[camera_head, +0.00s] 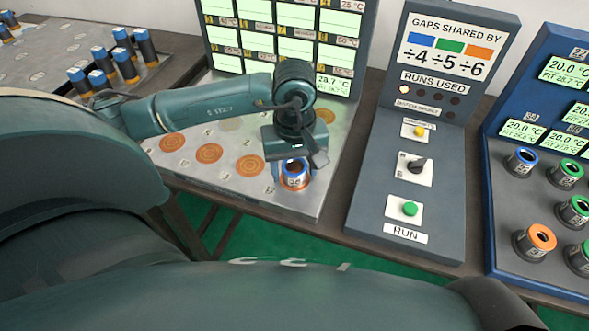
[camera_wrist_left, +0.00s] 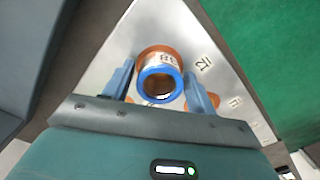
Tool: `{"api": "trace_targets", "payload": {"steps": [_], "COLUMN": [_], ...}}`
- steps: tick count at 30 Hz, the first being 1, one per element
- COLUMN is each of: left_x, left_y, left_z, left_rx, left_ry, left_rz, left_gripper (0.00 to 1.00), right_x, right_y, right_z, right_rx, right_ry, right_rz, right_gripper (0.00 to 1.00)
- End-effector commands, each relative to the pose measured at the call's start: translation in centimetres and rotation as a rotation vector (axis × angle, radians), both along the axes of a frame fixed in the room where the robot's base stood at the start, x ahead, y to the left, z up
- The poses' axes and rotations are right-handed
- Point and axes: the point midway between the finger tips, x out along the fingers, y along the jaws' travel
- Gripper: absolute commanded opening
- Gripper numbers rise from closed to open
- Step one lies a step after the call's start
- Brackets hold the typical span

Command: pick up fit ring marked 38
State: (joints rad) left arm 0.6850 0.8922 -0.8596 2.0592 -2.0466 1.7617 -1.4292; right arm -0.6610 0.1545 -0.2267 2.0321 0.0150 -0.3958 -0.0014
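The fit ring marked 38 (camera_head: 294,176) is a pale cylinder with a blue rim. It stands upright on an orange disc at the front right of the metal plate (camera_head: 232,186). In the left wrist view the ring (camera_wrist_left: 160,84) sits between two blue fingers, its number partly readable upside down. My left gripper (camera_head: 300,160) is directly above and around the ring in the head view. Its fingers are spread, with a visible gap on each side of the ring. My right gripper is not in view.
Free orange discs (camera_head: 209,153) lie left of the ring. A display panel (camera_head: 290,40) rises behind. A grey console (camera_head: 412,150) with a green RUN button (camera_head: 410,208) stands to the right. A blue rack (camera_head: 500,240) of ringed cylinders is farther right. Blue-and-black cylinders (camera_head: 124,68) stand back left.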

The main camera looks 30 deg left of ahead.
Motion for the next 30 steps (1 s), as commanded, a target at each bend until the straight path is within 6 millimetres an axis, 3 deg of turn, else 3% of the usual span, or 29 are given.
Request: {"api": "trace_targets", "payload": {"steps": [17,24,30], "left_x": [0.0,0.1,0.2], "left_y": [0.0,0.0,0.0], "left_z": [0.1,0.5,3.8], "left_rx": [-0.001,0.0,-0.001], "left_ry": [-0.002,-0.004,-0.009], "left_rz": [0.0,0.0,-0.001], "left_gripper": [0.09,0.08,0.08], "right_x": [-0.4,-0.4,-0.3], "right_y": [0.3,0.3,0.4], "right_z": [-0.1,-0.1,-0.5], "right_rx": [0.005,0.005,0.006], "right_ry": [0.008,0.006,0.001], "right_rz": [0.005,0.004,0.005], "right_gripper": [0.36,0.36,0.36]}}
